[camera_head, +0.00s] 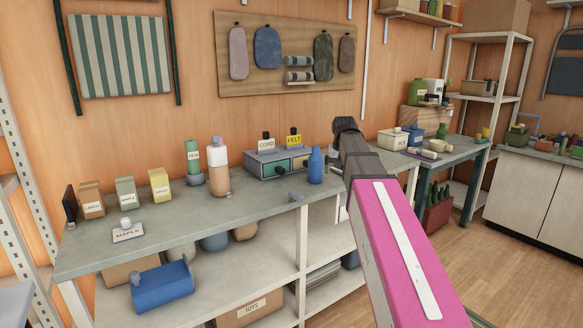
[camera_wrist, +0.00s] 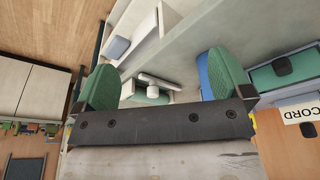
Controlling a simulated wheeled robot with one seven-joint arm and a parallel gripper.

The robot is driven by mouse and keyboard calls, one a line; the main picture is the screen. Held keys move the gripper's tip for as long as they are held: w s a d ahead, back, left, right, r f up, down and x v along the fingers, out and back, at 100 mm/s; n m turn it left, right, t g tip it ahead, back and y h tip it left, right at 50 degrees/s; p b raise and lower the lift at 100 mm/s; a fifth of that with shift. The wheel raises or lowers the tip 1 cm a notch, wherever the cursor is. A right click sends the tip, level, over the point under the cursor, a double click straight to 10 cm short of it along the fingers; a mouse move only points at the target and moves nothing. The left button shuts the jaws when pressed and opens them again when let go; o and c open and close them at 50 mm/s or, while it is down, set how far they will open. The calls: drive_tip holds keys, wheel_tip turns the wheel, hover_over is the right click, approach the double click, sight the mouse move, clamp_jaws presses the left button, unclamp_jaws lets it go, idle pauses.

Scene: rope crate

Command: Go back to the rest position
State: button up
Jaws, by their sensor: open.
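My gripper (camera_wrist: 164,82) shows in the wrist view with its two green fingertips wide apart and nothing held between them. The wrist view is turned over, with the "CORD" label upside down. A blue bottle (camera_wrist: 204,78) shows partly behind the right fingertip; I cannot tell whether they touch. In the head view my pink arm reaches up from the bottom right to beside the workbench (camera_head: 170,232), and my fingertips cannot be made out. The blue bottle (camera_head: 315,167) stands upright on the bench just left of my arm.
A small drawer box (camera_head: 262,171) with "CORD" and "FELT" signs stands left of the bottle. A tan bottle (camera_head: 218,178) and labelled boxes (camera_head: 126,191) stand further left. A blue container (camera_head: 162,287) lies on the lower shelf. Open wooden floor (camera_head: 505,265) lies at the right.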

drive_tip(key=s+f+g, duration=0.1)
drive_tip(key=s+f, duration=0.6)
drive_tip(key=f, duration=0.5)
drive_tip(key=s+f+g, duration=0.1)
drive_tip(key=s+f, duration=0.7)
drive_tip(key=f, duration=0.4)
drive_tip(key=s+f+n, duration=0.1)
drive_tip(key=s+f, duration=0.6)
drive_tip(key=f, duration=0.5)
drive_tip(key=shift+s+d+g, duration=0.3)
drive_tip(key=shift+s+g, duration=0.05)
drive_tip(key=shift+g, duration=0.05)
